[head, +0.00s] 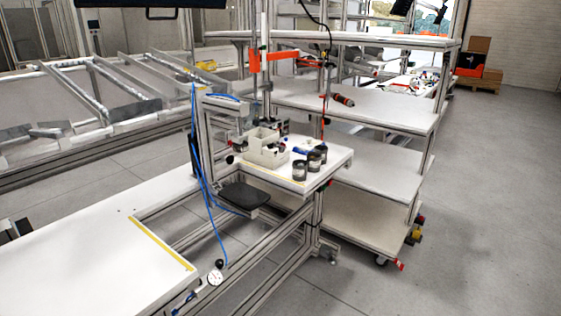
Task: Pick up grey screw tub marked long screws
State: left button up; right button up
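Several small dark cylindrical tubs stand close together on the small white work table (270,178), near its right edge. The front tub (299,171) is dark grey with a lighter band. A second tub (314,162) stands just behind it to the right, and a third tub (322,152) is behind that. All look upright. Any markings are too small to read, so I cannot tell which one is marked long screws. Neither of my grippers shows in the head view.
A beige open bin (265,155) stands left of the tubs, with a small blue item (300,150) between. An upright post with an orange arm (280,56) rises behind. A white shelf rack (395,115) stands behind and right. A long white bench (90,255) fills the lower left. Floor at right is clear.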

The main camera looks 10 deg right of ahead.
aim_at(314, 159)
jog(key=i+l+u, duration=0.15)
jog(key=l, duration=0.15)
jog(key=i+l+u, duration=0.1)
jog(key=l, duration=0.2)
jog(key=i+l+u, duration=0.15)
jog(key=l, duration=0.2)
jog(key=i+l+u, duration=0.15)
jog(key=l, duration=0.15)
jog(key=i+l+u, duration=0.15)
jog(key=l, duration=0.2)
jog(key=k, duration=0.05)
